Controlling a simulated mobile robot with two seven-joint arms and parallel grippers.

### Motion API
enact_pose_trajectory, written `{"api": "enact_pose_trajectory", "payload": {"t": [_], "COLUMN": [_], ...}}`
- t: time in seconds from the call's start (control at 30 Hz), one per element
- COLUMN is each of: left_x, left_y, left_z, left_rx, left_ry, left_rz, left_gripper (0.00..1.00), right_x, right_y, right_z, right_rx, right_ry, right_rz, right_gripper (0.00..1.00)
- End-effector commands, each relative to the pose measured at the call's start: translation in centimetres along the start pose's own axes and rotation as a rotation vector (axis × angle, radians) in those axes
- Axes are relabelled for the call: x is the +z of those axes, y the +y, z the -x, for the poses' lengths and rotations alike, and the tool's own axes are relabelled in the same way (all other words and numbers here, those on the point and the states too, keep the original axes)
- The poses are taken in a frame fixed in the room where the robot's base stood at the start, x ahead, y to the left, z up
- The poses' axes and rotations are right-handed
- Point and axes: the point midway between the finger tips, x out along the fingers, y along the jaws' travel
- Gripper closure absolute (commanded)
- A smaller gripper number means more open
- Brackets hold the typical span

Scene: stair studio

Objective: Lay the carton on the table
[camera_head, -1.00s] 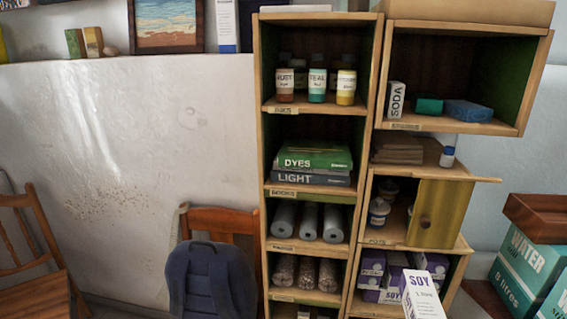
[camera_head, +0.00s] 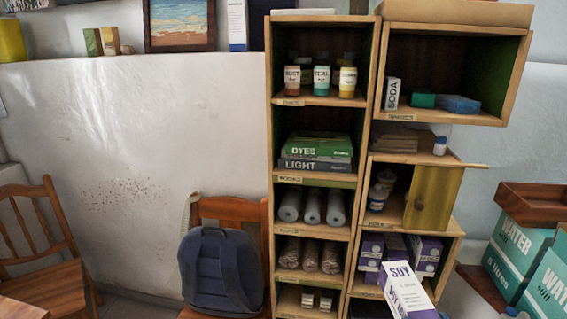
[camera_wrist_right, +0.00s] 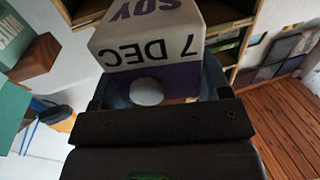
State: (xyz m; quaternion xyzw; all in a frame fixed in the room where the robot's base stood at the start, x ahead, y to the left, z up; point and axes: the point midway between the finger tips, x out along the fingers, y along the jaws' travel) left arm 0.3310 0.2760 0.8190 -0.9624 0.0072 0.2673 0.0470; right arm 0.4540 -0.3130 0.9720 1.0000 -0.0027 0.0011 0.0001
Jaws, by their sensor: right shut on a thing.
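A white and purple SOY carton (camera_head: 408,288) shows at the bottom right of the head view, tilted, in front of the shelf's lower compartment. In the right wrist view the carton (camera_wrist_right: 147,48) stands out from between the jaws of my right gripper (camera_wrist_right: 152,92), its "7 DEC" end facing the camera. My right gripper is shut on it. The gripper is below the edge of the head view. My left gripper is not in view. A brown wooden surface (camera_head: 18,309), perhaps a table corner, shows at the bottom left.
More purple cartons (camera_head: 372,250) stand in the shelf's lower compartment (camera_head: 452,228), behind the held carton. Teal WATER boxes (camera_head: 520,250) with a brown tray (camera_head: 533,205) on top are at the right. A chair with a blue backpack (camera_head: 218,270) stands left of the shelf. Another chair (camera_head: 45,240) is further left.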

Motion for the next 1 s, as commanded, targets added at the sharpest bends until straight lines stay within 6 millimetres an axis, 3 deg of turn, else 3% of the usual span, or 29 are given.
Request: {"api": "enact_pose_trajectory", "payload": {"t": [0.6, 1.0], "left_x": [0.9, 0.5], "left_y": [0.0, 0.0], "left_z": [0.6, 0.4], "left_rx": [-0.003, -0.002], "left_ry": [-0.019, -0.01], "left_rz": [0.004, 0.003], "left_gripper": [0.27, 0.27], "right_x": [-5.2, -8.9], "right_y": [-5.2, -9.2], "right_z": [-1.9, -3.3], "right_rx": [-0.482, -0.84], "right_ry": [0.004, 0.005], "right_rz": [0.006, 0.007], "right_gripper": [0.85, 0.85]}}
